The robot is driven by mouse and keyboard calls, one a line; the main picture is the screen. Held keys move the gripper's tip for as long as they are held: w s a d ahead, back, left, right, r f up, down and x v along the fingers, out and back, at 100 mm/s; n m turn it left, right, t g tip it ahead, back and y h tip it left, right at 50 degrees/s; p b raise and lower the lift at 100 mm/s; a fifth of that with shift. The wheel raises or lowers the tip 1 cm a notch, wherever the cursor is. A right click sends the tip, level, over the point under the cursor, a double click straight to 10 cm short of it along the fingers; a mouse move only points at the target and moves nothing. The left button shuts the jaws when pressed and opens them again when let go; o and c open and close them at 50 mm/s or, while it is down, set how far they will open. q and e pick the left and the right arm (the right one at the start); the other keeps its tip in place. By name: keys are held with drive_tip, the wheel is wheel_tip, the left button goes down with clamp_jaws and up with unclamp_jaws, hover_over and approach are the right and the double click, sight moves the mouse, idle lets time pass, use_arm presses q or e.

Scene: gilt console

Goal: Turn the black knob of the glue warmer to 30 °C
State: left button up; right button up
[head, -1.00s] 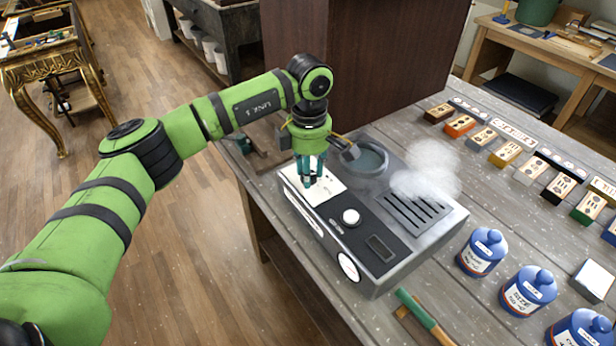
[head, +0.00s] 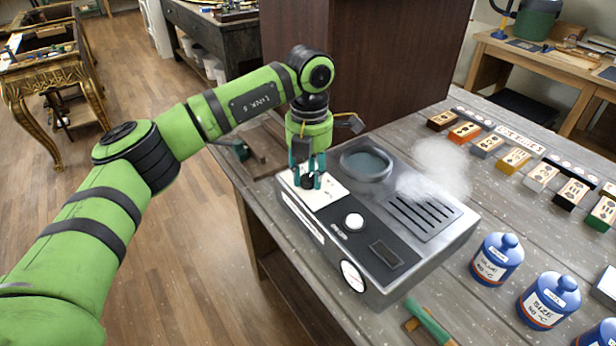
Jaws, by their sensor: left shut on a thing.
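The glue warmer (head: 418,262) is a grey box on the bench, with a round pot well (head: 366,164), a vent grille, a white knob (head: 354,221) and a dark display on top. The black knob (head: 308,182) sits on a white dial plate (head: 327,196) at its left end. My left gripper (head: 307,180) points down over the plate, its teal fingers shut on the black knob. The dial markings are too small to read and partly hidden by the fingers. My right gripper is not in view.
Steam (head: 436,172) rises over the vent. Blue lidded jars (head: 497,259) stand right of the warmer, and a green-handled tool (head: 430,325) lies in front. Several small labelled boxes (head: 513,160) line the back right. A dark brown cabinet (head: 365,65) stands behind the arm.

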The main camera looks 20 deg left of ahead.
sight(309, 176)
use_arm(q)
drive_tip(key=n+b, duration=0.1)
drive_tip(key=n, duration=0.4)
drive_tip(key=shift+w+b, duration=0.1)
drive_tip(key=shift+b, duration=0.25)
drive_tip(key=shift+r+n+b, duration=0.1)
drive_tip(key=shift+n+b, duration=0.25)
drive_tip(key=shift+n, duration=1.25)
drive_tip(key=o, duration=1)
drive_tip(key=shift+o, duration=0.8)
drive_tip(key=shift+w, duration=0.1)
wheel_tip(309, 176, up, 12)
